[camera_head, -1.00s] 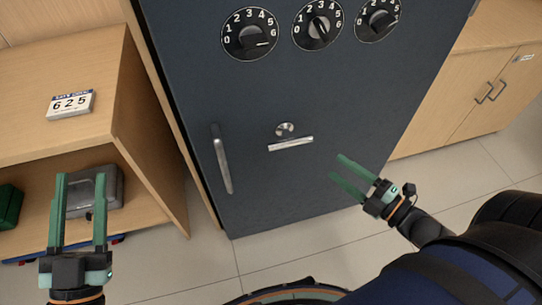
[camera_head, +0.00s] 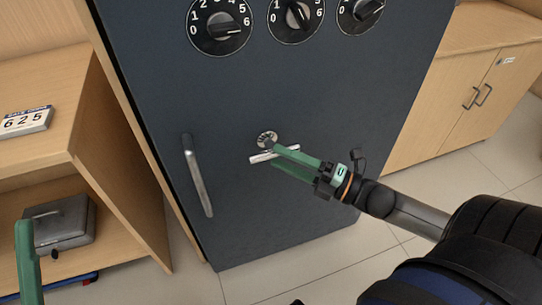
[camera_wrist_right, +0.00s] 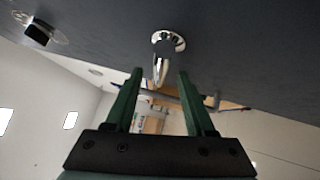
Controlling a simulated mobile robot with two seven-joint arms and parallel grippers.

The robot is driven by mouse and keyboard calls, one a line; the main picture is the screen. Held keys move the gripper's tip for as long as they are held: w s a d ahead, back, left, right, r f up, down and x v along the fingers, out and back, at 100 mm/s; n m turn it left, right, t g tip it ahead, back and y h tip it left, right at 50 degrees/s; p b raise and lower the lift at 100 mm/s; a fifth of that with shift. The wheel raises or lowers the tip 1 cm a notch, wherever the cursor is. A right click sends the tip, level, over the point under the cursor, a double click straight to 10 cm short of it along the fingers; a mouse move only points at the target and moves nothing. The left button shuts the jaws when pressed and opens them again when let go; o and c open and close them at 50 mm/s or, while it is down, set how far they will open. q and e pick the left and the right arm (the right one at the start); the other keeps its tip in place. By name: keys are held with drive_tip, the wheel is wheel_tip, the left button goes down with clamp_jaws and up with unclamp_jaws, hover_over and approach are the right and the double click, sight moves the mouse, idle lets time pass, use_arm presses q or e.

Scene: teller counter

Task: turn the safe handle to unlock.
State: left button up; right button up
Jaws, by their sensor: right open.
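The dark safe (camera_head: 290,215) fills the middle of the head view. Its turning handle is a silver lever (camera_head: 259,158) with a round hub (camera_head: 266,138) above it. My right gripper (camera_head: 275,155) is open, with its green fingertips at the right part of the lever, partly covering it. In the right wrist view, the hub (camera_wrist_right: 168,42) is ahead and the lever (camera_wrist_right: 159,70) shows between the two open fingers (camera_wrist_right: 159,74); I cannot tell whether they touch it. One green finger of my left gripper (camera_head: 27,260) shows at the left edge; the rest is cut off.
A vertical pull bar (camera_head: 197,175) is left of the lever on the safe door. Several numbered dials (camera_head: 220,28) sit above. A wooden shelf with a grey box (camera_head: 62,222) stands left, and a wooden cabinet (camera_head: 450,105) right. Floor is clear below.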

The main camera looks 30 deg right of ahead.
sight(277, 156)
drive_tip(key=shift+b+x, duration=0.3)
drive_tip(key=shift+x, duration=1.4)
clamp_jaws()
